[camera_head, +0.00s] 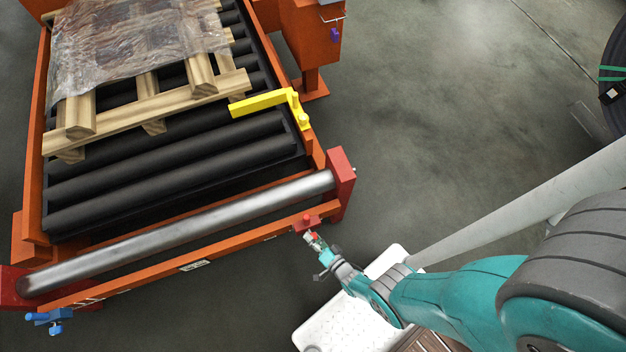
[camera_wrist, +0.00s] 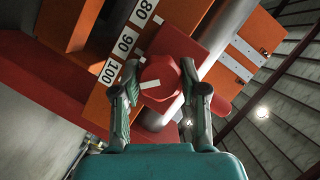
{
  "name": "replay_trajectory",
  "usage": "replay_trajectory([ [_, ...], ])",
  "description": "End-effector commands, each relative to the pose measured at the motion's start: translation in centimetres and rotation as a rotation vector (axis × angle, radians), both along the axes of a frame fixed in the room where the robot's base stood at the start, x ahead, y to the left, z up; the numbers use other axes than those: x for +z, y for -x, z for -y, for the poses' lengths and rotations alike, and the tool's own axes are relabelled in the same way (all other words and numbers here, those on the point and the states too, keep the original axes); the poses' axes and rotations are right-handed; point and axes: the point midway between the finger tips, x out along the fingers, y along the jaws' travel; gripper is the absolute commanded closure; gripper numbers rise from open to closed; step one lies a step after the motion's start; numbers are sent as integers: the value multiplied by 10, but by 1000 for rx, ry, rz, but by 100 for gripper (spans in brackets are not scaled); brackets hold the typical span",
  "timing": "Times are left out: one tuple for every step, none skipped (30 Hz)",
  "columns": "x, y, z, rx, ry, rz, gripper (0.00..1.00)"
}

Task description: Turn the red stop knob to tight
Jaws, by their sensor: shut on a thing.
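The red stop knob (camera_wrist: 160,82) is a faceted red knob with a white mark on its face, in the middle of the wrist view. My gripper (camera_wrist: 163,88) has one finger on each side of it and is shut on it. In the head view my gripper (camera_head: 309,236) is at the front right of the orange roller frame, at a small red part (camera_head: 305,223) on the front rail. The scale (camera_wrist: 124,42) behind the knob shows 80, 90 and 100. The mark slants slightly from horizontal. The fingers' contact points are partly hidden at the knob's edges.
A steel roller (camera_head: 180,235) spans the frame's front between red end blocks (camera_head: 341,184). A yellow arm (camera_head: 262,103) lies over the black rollers, near a wrapped wooden pallet (camera_head: 150,105). A blue clamp (camera_head: 50,318) sits at the front left.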

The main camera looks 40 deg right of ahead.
Motion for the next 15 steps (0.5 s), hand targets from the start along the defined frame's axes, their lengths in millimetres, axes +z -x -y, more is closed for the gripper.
replay_trajectory([
  [0,0,1,-3,0,1,92],
  [0,0,1,-3,0,1,52],
  [0,0,1,-3,0,1,42],
  [0,0,1,-3,0,1,35],
  [0,0,1,-2,0,0,32],
  [0,0,0,-2,-1,1,32],
  [0,0,0,-2,0,1,32],
  [0,0,0,-2,0,1,32],
  [0,0,0,-2,0,1,32],
  [0,0,0,-1,0,1,32],
  [0,0,0,-1,0,1,32],
  [0,0,0,-1,0,1,32],
  [0,0,0,-1,0,1,32],
  [0,0,0,-1,0,1,32],
  [0,1,0,-1,0,0,32],
])
